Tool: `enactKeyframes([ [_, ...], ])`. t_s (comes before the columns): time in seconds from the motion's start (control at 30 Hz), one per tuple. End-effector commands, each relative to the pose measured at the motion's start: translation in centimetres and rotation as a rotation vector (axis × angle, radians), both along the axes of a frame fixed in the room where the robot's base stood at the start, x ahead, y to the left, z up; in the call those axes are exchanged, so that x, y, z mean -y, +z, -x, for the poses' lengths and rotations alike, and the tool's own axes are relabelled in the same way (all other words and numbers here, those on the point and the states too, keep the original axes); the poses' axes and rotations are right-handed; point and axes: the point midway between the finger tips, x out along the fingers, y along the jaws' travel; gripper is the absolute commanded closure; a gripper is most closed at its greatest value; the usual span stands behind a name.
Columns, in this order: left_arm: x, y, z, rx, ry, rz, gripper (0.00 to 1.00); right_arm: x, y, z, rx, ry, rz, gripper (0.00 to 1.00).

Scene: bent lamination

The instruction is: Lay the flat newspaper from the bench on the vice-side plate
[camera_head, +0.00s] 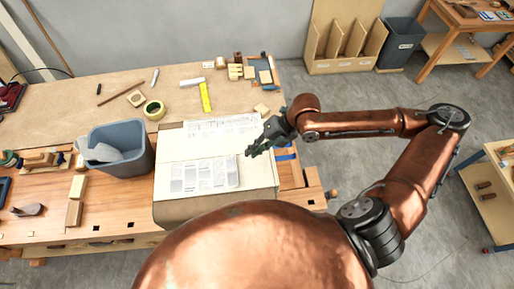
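A flat printed newspaper (204,176) lies on the near part of a pale board (250,180) at the bench's right end. Another printed sheet (222,127) lies along the board's far edge. I cannot tell which surface is the vice-side plate. Wooden vice-like parts (312,188) show at the bench's right end, just right of the board. My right gripper (251,151) is over the board's right side, close to the right of both papers. Its fingers point left and down, and their gap is too small to judge. My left gripper is out of view.
A grey bin (120,147) with pale cloth or paper in it stands left of the board.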

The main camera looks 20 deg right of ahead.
Motion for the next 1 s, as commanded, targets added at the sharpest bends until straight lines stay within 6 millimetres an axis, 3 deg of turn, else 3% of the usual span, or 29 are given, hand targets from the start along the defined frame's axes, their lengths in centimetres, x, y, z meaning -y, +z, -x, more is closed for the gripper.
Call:
enactKeyframes([
  [0.3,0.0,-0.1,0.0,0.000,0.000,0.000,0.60,1.5,2.1,0.4,0.000,0.000,0.000,0.88],
  [1.0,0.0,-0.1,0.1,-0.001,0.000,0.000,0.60,1.5,2.1,0.4,-0.001,0.001,0.000,0.88],
])
